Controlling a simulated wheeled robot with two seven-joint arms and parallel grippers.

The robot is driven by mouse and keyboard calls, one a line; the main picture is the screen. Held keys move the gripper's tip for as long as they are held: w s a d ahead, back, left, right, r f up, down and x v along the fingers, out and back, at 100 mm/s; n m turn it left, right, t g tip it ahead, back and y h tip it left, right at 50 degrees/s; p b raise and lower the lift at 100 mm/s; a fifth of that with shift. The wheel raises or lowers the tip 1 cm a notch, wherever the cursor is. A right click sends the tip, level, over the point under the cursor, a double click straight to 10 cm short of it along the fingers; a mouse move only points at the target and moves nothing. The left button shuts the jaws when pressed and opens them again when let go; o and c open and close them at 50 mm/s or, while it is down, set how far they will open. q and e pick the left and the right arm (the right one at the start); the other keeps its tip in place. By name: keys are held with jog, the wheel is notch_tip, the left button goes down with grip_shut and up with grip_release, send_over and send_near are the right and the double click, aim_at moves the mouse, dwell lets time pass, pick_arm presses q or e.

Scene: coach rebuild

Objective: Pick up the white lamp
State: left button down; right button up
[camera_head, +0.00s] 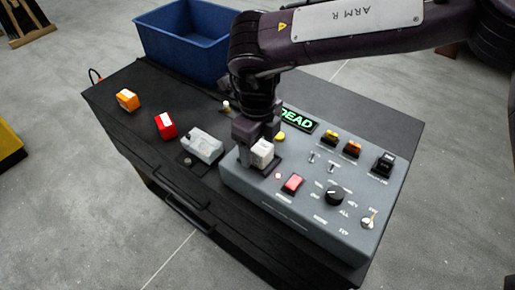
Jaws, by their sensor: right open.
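The white lamp (262,153), a small white block, sits at the left end of the grey control panel (300,222). My right gripper (258,148) points down over it from above, with its dark fingers close around or beside the lamp. The gripper is open, and its fingers and wrist hide part of the lamp. I cannot tell whether a finger touches it. My left gripper is not in view.
An orange block (127,99), a red block (165,125) and a pale grey box (202,147) lie on the black cabinet top left of the panel. A blue bin (184,50) stands behind.

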jog(key=shift+c, duration=0.5)
jog(key=c, duration=1.1)
jog(key=shift+r, duration=0.1)
notch_tip(320, 180, up, 20)
jog(key=shift+f, duration=0.1)
